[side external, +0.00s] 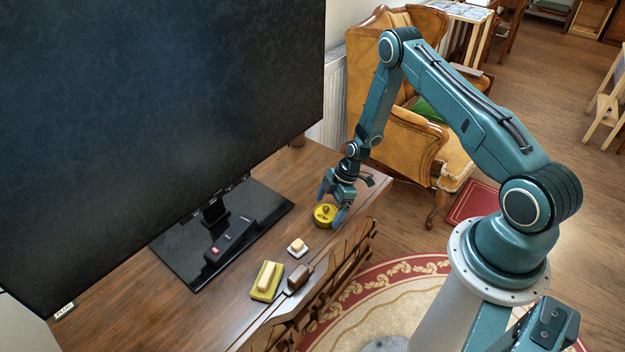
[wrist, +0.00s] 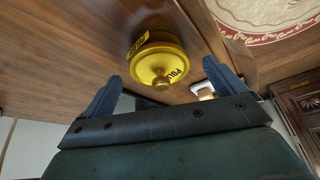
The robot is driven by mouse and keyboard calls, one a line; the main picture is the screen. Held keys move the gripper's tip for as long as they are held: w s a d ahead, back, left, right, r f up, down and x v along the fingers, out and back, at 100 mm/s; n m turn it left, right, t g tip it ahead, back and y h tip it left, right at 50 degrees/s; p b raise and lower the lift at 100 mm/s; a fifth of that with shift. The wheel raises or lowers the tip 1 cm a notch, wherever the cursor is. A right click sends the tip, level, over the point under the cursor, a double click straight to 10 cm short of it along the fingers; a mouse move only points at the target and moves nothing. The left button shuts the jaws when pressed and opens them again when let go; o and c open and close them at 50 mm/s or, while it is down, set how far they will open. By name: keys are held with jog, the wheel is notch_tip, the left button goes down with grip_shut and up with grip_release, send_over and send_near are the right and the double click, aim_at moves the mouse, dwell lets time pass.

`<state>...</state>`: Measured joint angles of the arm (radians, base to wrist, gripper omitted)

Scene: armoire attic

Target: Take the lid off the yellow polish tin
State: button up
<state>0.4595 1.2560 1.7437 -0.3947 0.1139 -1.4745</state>
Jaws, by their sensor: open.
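The yellow polish tin (side external: 325,215) stands on the wooden cabinet top near its right end. In the wrist view my gripper (wrist: 163,80) is open and empty, with one finger to each side of the tin. Whether a finger touches the tin I cannot tell.
A small white dish with a pale block (side external: 297,247) sits left of the tin. A yellow tray with a brush-like piece (side external: 267,281), a brown block (side external: 298,277) and a black remote (side external: 231,240) lie further left. A large monitor (side external: 160,120) stands behind. The cabinet's carved front edge (side external: 335,270) is close.

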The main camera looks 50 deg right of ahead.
jog(key=c, duration=1)
jog(key=shift+r, duration=0.15)
notch_tip(320, 180, up, 20)
jog(key=shift+f, duration=0.1)
dwell(0.4)
dwell(0.5)
